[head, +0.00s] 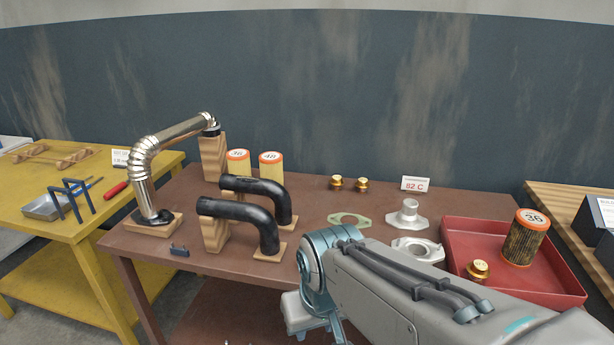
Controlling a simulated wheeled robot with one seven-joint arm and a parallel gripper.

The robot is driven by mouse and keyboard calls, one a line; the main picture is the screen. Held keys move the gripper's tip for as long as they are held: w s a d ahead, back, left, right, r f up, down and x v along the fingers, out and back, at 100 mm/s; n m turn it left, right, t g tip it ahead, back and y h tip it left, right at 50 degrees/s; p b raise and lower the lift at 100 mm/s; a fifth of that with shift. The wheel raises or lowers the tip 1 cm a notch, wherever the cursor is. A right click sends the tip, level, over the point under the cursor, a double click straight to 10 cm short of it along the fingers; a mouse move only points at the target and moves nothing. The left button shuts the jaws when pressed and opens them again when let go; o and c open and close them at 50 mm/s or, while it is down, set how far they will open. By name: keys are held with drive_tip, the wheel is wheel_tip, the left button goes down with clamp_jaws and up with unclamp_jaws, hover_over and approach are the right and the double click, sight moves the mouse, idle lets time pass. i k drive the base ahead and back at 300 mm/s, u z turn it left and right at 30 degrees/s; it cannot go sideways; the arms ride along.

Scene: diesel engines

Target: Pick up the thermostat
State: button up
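Two small brass thermostats stand side by side at the back of the brown table, one at left (336,183) and one at right (361,185), just left of a white card reading 82 C (415,184). A third brass thermostat (477,269) sits in the red tray (560,286) at the right. My arm reaches in from the lower right, and its wrist end is low in front of the table, apart from the thermostats. My gripper's fingers are not visible.
Grey metal housings (408,216) (418,250) and a flat gasket (349,219) lie in front of the brass parts. Black hoses (245,211) on wooden blocks and a metal pipe (160,148) stand left. A filter (524,238) stands in the tray.

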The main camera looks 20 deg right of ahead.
sight(362, 183)
drive_tip(key=z, duration=0.3)
drive_tip(key=i, duration=0.95)
drive_tip(key=z, duration=0.75)
